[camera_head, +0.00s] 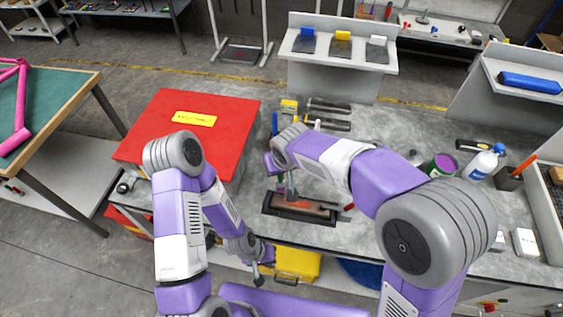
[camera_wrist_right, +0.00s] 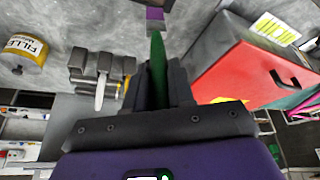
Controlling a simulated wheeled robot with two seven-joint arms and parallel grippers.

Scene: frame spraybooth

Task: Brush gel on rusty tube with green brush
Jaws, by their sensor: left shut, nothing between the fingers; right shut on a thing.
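A dark shallow tray (camera_head: 270,207) lies near the front edge of the grey workbench, with a brown, rusty-looking tube (camera_head: 312,207) in it. My right arm reaches across the bench, and its gripper is over the tray, mostly hidden by the arm in the head view. In the right wrist view my right gripper (camera_wrist_right: 158,66) is shut on the green brush (camera_wrist_right: 157,58), whose green handle stands between the fingers. Whether the bristles touch the tube cannot be told. My left gripper (camera_head: 262,266) is shut and empty, hanging low in front of the bench. I cannot make out gel.
A red box (camera_head: 232,115) with a yellow label stands left of the tray. Black-handled tools (camera_head: 328,123) lie behind it. A green-and-purple can (camera_head: 440,166) and a white bottle (camera_head: 480,165) stand at the right. A yellow bin (camera_head: 297,263) is below the bench front.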

